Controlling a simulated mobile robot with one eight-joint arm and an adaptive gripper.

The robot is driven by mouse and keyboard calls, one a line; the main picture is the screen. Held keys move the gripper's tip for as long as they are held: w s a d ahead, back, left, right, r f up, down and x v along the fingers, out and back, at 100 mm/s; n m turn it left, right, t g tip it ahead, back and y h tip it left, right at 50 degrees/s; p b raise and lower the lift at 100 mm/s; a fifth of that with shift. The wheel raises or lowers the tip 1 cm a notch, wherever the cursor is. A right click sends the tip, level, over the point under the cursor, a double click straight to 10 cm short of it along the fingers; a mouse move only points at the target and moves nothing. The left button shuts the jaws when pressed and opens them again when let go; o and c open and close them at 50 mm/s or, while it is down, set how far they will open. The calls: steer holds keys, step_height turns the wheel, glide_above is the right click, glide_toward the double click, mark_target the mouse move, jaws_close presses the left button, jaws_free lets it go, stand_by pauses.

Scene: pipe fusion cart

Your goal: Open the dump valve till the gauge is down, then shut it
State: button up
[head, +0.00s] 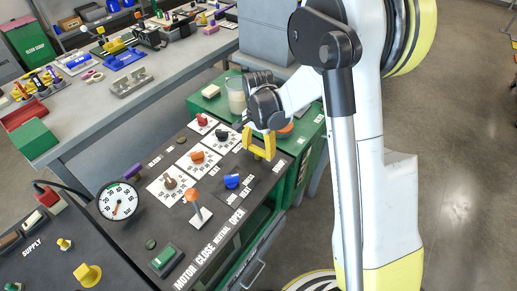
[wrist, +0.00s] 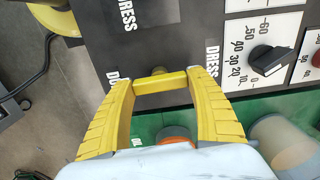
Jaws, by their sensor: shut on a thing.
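My gripper (head: 260,148) is at the far right edge of the dark control panel. In the wrist view my gripper (wrist: 158,84) has its two yellow fingers shut on the ends of a yellow bar handle (wrist: 160,82). The handle has a round hub and lies crosswise between the fingertips. A label beginning "DU" is partly covered by the left finger, so this appears to be the dump valve. The white round gauge (head: 118,201) is at the panel's left; its orange needle points roughly downward, and its reading is too small to tell.
An orange-topped lever (head: 192,194), a blue knob (head: 232,181) and several dial knobs stand on the panel near my gripper. A black dial knob (wrist: 268,60) is right of the fingers. A clear beaker (head: 236,97) stands on the green surface behind. Open floor lies right.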

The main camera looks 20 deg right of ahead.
mark_target(258, 149)
steer(key=n, duration=0.8)
steer(key=shift+n, duration=0.3)
steer(key=n, duration=0.4)
steer(key=shift+n, duration=2.5)
steer(key=o, duration=1.2)
step_height(258, 149, up, 12)
steer(key=shift+r, duration=0.1)
